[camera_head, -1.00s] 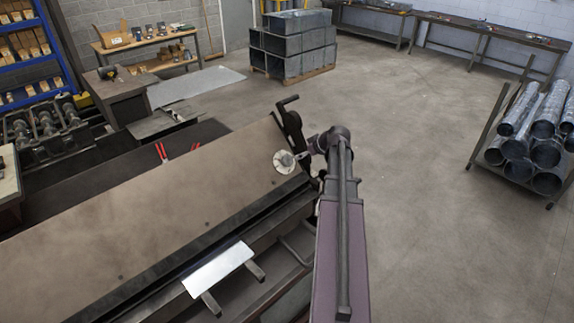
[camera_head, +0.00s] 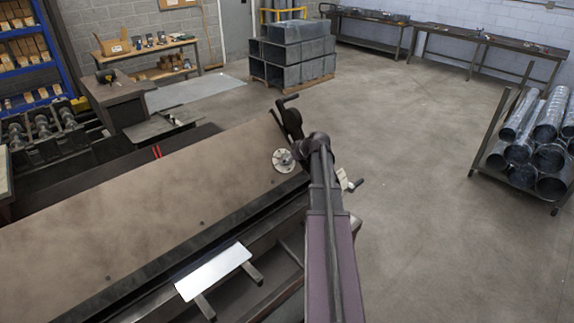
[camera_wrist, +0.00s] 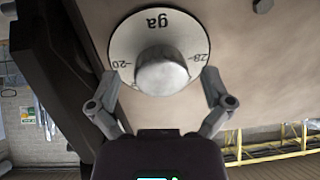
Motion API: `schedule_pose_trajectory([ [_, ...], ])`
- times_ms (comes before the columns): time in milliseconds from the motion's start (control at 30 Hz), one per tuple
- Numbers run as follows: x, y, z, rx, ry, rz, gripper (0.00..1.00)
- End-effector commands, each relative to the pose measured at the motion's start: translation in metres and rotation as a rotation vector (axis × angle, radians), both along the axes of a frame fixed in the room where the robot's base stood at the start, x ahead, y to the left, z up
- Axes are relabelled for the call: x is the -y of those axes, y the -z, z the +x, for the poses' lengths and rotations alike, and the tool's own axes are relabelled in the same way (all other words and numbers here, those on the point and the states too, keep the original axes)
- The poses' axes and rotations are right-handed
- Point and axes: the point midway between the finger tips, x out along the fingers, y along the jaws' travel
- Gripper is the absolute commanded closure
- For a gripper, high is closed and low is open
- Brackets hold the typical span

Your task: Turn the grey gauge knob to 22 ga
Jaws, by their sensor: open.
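The grey gauge knob (camera_wrist: 162,72) sits at the centre of a round white dial (camera_wrist: 188,28) in the wrist view. The dial reads "ga", upside down, with a 20 at the left and a 28 at the right. My gripper (camera_wrist: 162,78) is open, with one finger on each side of the knob, near the dial's rim. A gap shows between each finger and the knob. In the head view the dial (camera_head: 284,160) is at the right end of the large brown machine (camera_head: 120,210), just left of my arm's end. My fingers are hidden there.
A dark lever (camera_head: 290,112) stands behind the dial at the machine's end. A bright metal plate (camera_head: 213,271) lies on the front ledge. A rack of round ducts (camera_head: 530,150) stands at the right, with open floor between.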

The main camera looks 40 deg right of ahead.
Motion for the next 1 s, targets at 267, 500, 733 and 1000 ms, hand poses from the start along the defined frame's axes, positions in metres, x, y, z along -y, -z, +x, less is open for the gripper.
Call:
schedule_pose_trajectory([
  [267,-0.0017,0.0065,0.0068,0.0,-0.001,0.0,0.0],
  [500,-0.0021,0.0061,0.0069,0.0,-0.001,0.0,0.0],
  [733,-0.0023,0.0061,0.007,0.0,-0.001,0.0,0.62],
  [1000,-0.0028,0.0062,0.0073,0.0,-0.001,0.002,0.8],
])
